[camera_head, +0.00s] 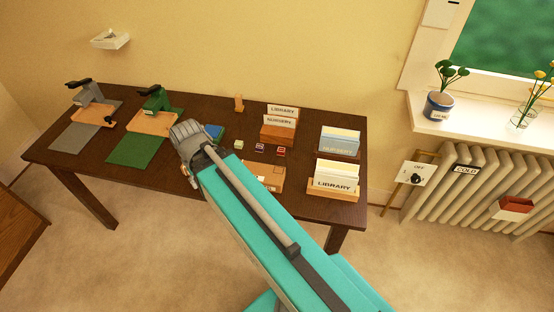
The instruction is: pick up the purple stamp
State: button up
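The purple stamp (259,148) looks like a small dark purple block with a pale mark on top. It sits on the dark desk (230,108), in the middle of a short row, between a pale greenish block (239,145) and a red block (281,150). My arm reaches in from the lower right. My gripper (194,183) is at its far end, left of the row and apart from the purple stamp. The wrist covers most of the gripper, so its fingers and anything between them cannot be made out.
A blue pad (214,131) lies between my wrist and the row. A cardboard box (269,177) is in front of the row. Two presses, green (155,101) and grey (89,92), stand left.

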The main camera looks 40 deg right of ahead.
aim_at(259, 148)
jog(key=u, duration=0.05)
jog(key=k, duration=1)
jog(key=z, duration=1.55)
jog(key=i, duration=1)
jog(key=z, duration=0.05)
